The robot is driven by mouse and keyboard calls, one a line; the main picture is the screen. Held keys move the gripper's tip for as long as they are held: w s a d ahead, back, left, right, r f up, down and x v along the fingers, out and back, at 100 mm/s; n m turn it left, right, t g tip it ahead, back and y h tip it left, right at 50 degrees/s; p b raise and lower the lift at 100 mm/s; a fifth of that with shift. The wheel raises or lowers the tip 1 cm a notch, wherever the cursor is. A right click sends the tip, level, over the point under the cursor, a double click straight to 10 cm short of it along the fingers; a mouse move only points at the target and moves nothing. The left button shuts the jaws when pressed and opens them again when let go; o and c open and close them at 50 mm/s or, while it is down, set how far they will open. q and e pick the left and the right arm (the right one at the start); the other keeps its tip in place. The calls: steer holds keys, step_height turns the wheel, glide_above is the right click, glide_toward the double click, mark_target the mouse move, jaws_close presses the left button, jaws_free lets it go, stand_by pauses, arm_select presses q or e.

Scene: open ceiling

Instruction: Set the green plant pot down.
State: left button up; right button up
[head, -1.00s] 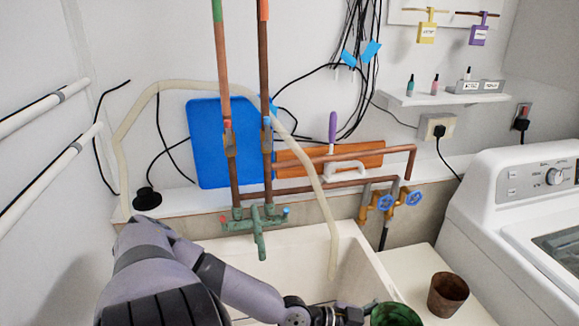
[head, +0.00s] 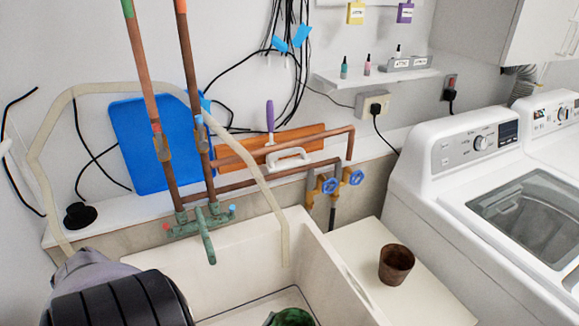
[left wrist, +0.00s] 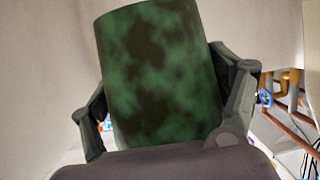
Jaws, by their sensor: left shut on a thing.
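In the left wrist view the pot (left wrist: 155,60) fills the middle, dark green with black patches. My left gripper (left wrist: 165,100) is shut on it, one finger on each side. What lies under the pot is hidden. In the head view my left arm comes in at the lower left, and its gripper is out of frame. My right gripper is not in view.
A brown pot (head: 396,265) stands on the white counter (head: 365,242) right of the sink (head: 325,262). Bare counter surrounds it. Copper pipes and a green tap (head: 207,240) rise at the sink's back. A white washing machine (head: 430,200) stands farther right.

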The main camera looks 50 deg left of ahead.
arm_select(q)
step_height(320, 180, down, 6)
steer(key=shift+w+a+b, duration=0.15)
steer(key=shift+b, duration=0.35)
steer(key=shift+f+b, duration=1.05)
steer(key=shift+f, duration=1.8)
steer(key=o, duration=1.1)
